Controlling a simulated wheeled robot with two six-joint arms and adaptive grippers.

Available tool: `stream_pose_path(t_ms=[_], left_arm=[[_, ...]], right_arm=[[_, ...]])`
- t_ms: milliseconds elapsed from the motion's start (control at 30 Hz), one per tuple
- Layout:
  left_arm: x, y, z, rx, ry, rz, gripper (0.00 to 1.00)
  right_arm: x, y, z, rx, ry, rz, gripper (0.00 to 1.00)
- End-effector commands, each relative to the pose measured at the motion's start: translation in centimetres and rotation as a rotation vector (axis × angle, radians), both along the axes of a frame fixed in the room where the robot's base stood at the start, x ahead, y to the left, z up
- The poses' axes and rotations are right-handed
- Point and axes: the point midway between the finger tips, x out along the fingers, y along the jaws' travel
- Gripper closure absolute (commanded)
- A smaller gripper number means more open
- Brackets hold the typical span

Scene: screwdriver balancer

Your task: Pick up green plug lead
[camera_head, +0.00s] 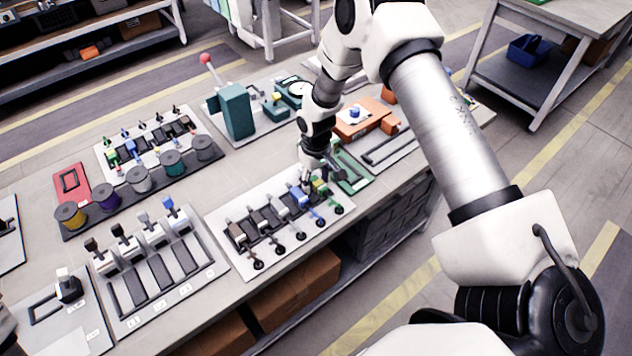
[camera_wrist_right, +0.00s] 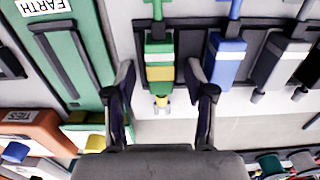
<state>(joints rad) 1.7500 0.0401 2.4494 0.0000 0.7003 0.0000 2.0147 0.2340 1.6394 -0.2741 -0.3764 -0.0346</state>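The green plug lead (camera_wrist_right: 160,62), with a yellow band and a yellow tip, sits in a slot of the plug rack in the right wrist view. In the head view the green plug (camera_head: 320,186) is at the rack's far right end, partly close under my right gripper (camera_head: 318,168). My right gripper (camera_wrist_right: 161,78) is open, with one finger to each side of the green plug's lower end. Nothing is between the fingers except the plug's tip area; I cannot tell if they touch it. My left gripper is not in view.
A blue plug (camera_wrist_right: 226,60) and dark plugs stand beside it. The rack (camera_head: 232,256) lies on the bench. A green panel marked EARTH (camera_wrist_right: 88,98) is left in the wrist view. An orange box (camera_head: 362,112) and cable spools (camera_head: 138,179) stand nearby.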

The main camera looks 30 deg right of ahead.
Motion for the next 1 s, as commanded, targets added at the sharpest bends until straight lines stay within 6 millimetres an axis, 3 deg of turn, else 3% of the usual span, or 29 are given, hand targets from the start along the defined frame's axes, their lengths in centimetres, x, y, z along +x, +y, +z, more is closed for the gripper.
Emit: stream_pose_path(t_ms=[67,200,667,933,1000], left_arm=[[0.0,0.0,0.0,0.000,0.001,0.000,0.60],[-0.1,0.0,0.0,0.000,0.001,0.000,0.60],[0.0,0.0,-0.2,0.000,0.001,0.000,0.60],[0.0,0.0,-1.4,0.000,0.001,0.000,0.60],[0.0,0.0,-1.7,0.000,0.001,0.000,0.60]], right_arm=[[0.0,0.0,0.0,0.000,0.000,0.000,0.49],[0.0,0.0,0.0,0.000,0.001,0.000,0.99],[-0.1,0.0,0.2,0.000,0.002,0.000,1.00],[0.1,0.0,3.2,0.001,-0.003,0.000,1.00],[-1.1,0.7,3.4,0.000,0.003,0.003,1.00]])
